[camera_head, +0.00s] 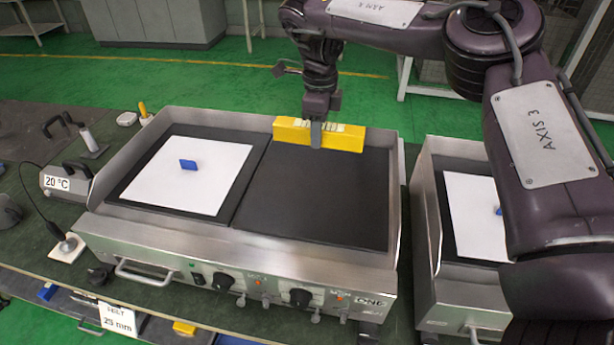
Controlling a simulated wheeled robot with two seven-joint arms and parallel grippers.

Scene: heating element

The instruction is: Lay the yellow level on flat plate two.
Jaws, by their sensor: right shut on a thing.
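The yellow level (345,138) is a long yellow bar at the back of the dark right-hand plate (315,200) of the steel griddle. My right gripper (316,135) comes down from above and is shut on the level near its middle. The level lies roughly left to right, close to the griddle's back wall; I cannot tell whether it touches the plate. The left-hand plate (128,188) of the same griddle carries a white sheet (190,175) with a small blue piece (188,165) on it. My left gripper is not in view.
A second griddle (432,235) stands at the right, partly behind my right arm, with another white sheet (470,215). Raised steel walls border the plates at the back and sides. The dark right-hand plate is otherwise bare.

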